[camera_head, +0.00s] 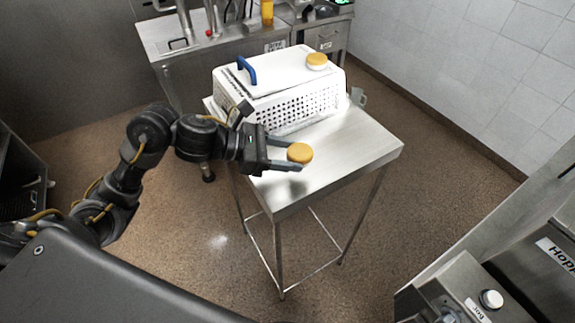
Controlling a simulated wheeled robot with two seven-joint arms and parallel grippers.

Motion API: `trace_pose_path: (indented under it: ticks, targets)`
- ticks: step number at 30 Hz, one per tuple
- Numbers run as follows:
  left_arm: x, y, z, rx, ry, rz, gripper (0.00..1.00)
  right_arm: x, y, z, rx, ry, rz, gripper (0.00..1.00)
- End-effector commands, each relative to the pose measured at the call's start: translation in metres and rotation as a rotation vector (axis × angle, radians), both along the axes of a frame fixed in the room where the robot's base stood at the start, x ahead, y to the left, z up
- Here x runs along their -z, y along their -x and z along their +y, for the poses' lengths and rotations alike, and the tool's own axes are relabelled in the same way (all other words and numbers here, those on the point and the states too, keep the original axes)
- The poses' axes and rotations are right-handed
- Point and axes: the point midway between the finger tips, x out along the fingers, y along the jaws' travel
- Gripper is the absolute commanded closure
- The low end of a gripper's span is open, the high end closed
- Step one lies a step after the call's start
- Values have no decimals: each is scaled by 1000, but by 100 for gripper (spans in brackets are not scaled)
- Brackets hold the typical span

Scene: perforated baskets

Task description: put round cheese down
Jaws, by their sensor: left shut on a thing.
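A round cheese (300,153) with an orange-yellow top is held between the fingers of my left gripper (290,154). The gripper is shut on it, above the bare front part of a steel table (345,150). A shadow lies on the tabletop below it, so the cheese seems to be a little above the surface. A second round cheese (317,60), yellow on top with a pale side, sits on the white lid of a perforated basket (310,103). My right gripper is not in view.
The basket has a blue handle (247,70) and fills the back of the table. The front right of the tabletop is clear. Steel counters (215,50) stand behind. Steel equipment (480,290) stands at the lower right.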

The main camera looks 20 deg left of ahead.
Motion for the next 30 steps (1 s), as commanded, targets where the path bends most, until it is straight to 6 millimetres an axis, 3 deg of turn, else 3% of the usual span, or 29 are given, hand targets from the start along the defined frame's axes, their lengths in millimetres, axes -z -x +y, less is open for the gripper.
trace_pose_path:
  ticks: [11, 19, 30]
  targets:
    - [19, -15, 4, 0, 1, 0, 72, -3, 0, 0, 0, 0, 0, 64]
    - [49, -18, 5, -1, 2, 4, 72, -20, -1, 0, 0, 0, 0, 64]
    - [56, -18, 5, 0, -1, -3, 72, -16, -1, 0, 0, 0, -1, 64]
